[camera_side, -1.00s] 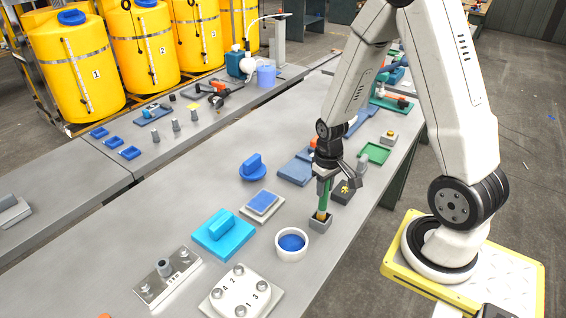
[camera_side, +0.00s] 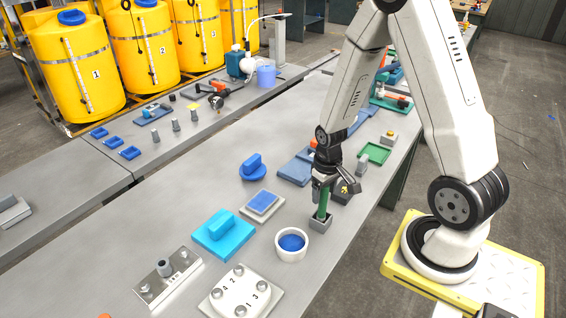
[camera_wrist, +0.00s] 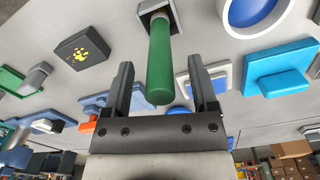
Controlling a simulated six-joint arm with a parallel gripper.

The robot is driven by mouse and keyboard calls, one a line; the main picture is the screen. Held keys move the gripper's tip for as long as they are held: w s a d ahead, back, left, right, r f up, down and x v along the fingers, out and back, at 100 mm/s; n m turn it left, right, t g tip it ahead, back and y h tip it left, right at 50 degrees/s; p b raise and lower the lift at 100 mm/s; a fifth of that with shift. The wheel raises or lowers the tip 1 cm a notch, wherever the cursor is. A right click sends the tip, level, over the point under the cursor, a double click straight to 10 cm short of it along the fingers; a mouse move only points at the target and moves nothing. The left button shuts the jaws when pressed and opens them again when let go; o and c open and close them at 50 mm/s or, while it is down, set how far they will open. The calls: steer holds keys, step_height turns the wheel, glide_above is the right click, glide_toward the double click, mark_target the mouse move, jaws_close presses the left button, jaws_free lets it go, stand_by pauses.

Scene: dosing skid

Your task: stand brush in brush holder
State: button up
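The brush shows its green handle (camera_side: 323,204) upright in the side view. Its lower end is inside the small grey square brush holder (camera_side: 320,225), so the bristle end is hidden. In the wrist view the green handle (camera_wrist: 160,62) rises from the holder (camera_wrist: 150,8) toward the camera. My gripper (camera_side: 324,186) is around the top part of the handle. In the wrist view its two dark fingers stand apart on either side of the handle, with a visible gap on each side, so it is open.
A white bowl with blue inside (camera_side: 291,243) stands just front-left of the holder. A dark block with a yellow mark (camera_side: 343,190) is close behind my gripper. A blue-topped pad (camera_side: 262,203) and cyan block (camera_side: 222,233) lie left. Bare table lies right of the holder.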

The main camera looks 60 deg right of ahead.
steer(key=shift+r, duration=0.2)
steer(key=shift+r, duration=3.7)
steer(key=a+r+n+t, duration=0.2)
steer(key=a+r+n, duration=0.1)
steer(key=a, duration=0.9)
steer(key=shift+s+r+t, duration=0.3)
steer(key=shift+s+r, duration=0.05)
steer(key=shift+s, duration=0.05)
